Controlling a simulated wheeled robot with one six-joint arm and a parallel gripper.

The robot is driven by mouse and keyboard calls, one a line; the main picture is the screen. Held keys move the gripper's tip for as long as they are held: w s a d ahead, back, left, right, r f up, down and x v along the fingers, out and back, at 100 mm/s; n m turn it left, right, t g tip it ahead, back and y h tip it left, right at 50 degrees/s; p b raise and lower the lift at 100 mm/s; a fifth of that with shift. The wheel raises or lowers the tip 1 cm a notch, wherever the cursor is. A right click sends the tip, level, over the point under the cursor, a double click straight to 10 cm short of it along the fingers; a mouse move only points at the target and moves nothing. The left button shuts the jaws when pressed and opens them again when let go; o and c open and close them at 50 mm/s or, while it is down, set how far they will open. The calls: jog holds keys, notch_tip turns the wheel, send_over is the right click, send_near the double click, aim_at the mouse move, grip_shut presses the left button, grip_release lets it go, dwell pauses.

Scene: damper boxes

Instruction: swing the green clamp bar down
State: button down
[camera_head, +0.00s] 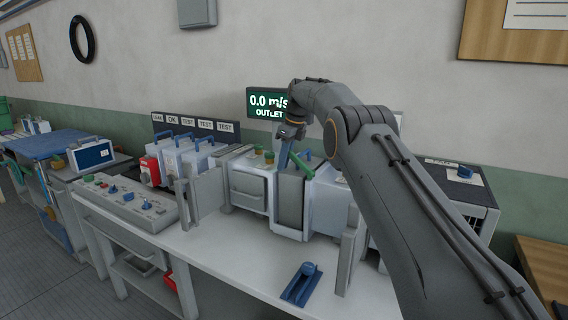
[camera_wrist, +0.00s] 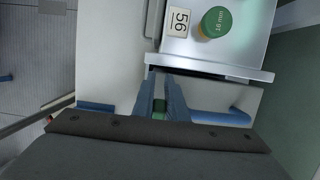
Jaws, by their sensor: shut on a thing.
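The green clamp bar (camera_head: 303,164) slants out from my gripper over the top of the middle damper box (camera_head: 318,205) in the head view. My gripper (camera_head: 285,160) points down at the bar with its blue fingers. In the wrist view the two blue fingers of my gripper (camera_wrist: 163,88) stand close together, with a small piece of the green bar (camera_wrist: 159,115) between them. My gripper is shut on the bar. The rest of the bar is hidden in the wrist view by my gripper.
A green knob (camera_wrist: 215,22) sits on a box top near the fingers, beside a label reading 56. A control panel (camera_head: 125,200) stands left on the bench. The outlet display (camera_head: 267,103) reads 0.0 m/s. A blue-handled fixture (camera_head: 302,283) lies in front.

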dwell(0.4)
jog(key=c, duration=1.8)
grip_release()
jog(key=shift+a, duration=0.1)
jog(key=shift+o, duration=0.2)
